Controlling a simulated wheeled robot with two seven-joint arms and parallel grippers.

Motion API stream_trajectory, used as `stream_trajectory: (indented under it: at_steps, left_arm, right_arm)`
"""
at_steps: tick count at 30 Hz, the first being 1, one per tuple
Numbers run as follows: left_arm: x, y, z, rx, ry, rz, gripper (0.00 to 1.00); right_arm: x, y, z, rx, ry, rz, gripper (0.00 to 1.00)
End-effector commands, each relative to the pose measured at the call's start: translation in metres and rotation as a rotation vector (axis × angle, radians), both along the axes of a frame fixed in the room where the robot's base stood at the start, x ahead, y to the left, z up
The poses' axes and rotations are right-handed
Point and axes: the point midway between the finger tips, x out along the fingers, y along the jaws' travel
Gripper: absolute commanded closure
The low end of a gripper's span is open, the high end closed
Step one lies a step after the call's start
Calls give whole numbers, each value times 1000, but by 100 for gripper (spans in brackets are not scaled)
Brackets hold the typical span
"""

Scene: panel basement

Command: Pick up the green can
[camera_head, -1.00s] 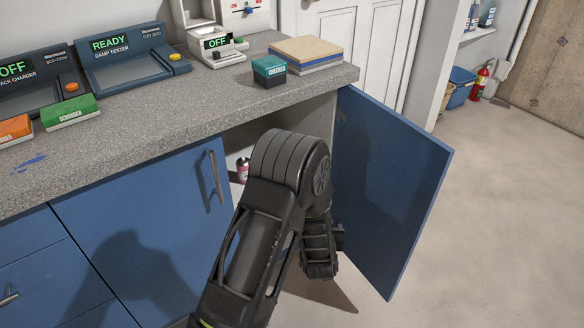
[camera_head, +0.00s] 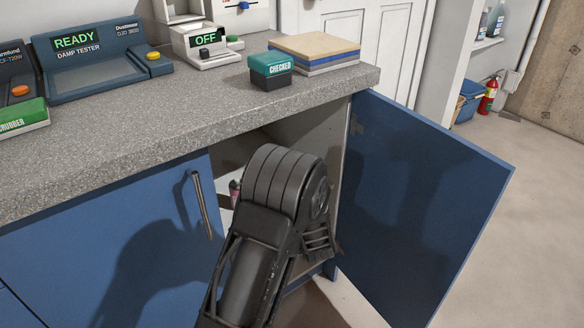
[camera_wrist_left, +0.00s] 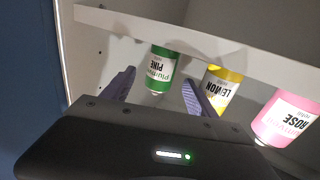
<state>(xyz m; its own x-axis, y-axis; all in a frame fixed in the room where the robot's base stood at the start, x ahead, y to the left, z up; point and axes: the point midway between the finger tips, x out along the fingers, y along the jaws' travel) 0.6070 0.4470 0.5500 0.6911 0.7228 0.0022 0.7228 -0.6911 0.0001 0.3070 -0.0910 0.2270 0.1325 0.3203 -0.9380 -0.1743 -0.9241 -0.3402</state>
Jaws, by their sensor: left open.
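The green can (camera_wrist_left: 160,66), labelled PINE, stands in the cabinet and appears upside down in the left wrist view. My left gripper (camera_wrist_left: 158,79) is open, its two purple-padded fingers on either side of the can in the picture. I see no contact, and how deep the can sits between the fingers is unclear. In the head view, my left arm hides both the green can and the gripper. My right gripper is not in view.
A yellow LEMON can (camera_wrist_left: 222,88) stands close beside one finger, with a pink ROSE can (camera_wrist_left: 288,118) farther right. A pale board (camera_wrist_left: 200,38) runs along the cans. The blue cabinet door (camera_head: 425,200) is open at right; the countertop (camera_head: 130,125) overhangs the opening.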

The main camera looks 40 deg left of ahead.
Motion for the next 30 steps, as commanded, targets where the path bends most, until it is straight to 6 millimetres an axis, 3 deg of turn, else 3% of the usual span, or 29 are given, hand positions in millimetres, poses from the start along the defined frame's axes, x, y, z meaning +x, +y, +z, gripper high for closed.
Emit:
stream_trajectory:
  at_steps: [5,14,23,30]
  left_arm:
    - [0,0,-1,-1,1,0,32]
    - [17,18,-2,-1,0,0,32]
    - [19,19,-1,-1,1,-1,32]
    - [37,39,-4,-1,-1,0,32]
  right_arm:
    - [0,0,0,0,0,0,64]
    - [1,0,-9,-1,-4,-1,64]
    - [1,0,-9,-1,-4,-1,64]
    - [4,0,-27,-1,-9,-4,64]
